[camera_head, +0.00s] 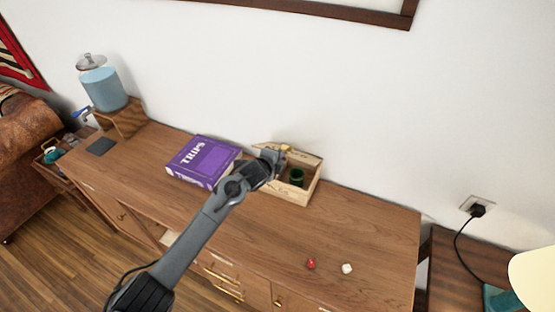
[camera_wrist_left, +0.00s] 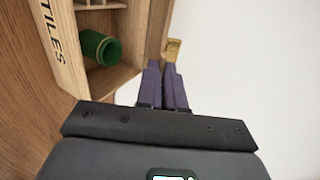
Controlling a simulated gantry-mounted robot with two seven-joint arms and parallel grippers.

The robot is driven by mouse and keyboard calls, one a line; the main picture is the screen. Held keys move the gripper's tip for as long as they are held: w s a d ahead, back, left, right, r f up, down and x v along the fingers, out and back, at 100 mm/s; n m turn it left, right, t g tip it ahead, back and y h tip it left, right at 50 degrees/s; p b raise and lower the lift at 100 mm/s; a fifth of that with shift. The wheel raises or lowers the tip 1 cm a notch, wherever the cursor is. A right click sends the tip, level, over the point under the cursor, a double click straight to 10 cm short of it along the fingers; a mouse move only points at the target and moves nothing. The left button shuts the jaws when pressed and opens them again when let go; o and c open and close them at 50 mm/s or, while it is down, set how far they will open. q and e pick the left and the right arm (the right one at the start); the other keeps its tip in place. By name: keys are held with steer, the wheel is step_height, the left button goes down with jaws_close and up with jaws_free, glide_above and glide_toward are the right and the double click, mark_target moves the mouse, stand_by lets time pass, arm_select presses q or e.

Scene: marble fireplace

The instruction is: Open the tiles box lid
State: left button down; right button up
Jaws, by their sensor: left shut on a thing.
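The tiles box (camera_head: 300,196) is a pale wooden box on the wooden cabinet. Its inside shows, with a green cup (camera_head: 297,177) in it. In the left wrist view the box's wall (camera_wrist_left: 60,55) reads TILES, and the green cup (camera_wrist_left: 98,47) lies beside wooden dividers. The lid (camera_wrist_left: 156,28) appears raised, seen nearly edge-on as a wooden strip. My left gripper (camera_head: 279,155) is at the box's upper left. The gripper hides part of the lid. My right gripper is out of view.
A purple TRIPS box (camera_head: 203,160) lies left of the tiles box. A red die (camera_head: 311,263) and a white die (camera_head: 347,268) lie at front right. A blue jar (camera_head: 103,87) stands at far left. The white wall (camera_head: 380,120) is close behind. The cabinet's right part is mostly clear.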

arm_select(q)
steer(key=shift+r, duration=0.15)
steer(key=c, duration=1.3)
jaws_free()
steer(key=shift+p+v, duration=0.75)
steer(key=shift+v, duration=4.6)
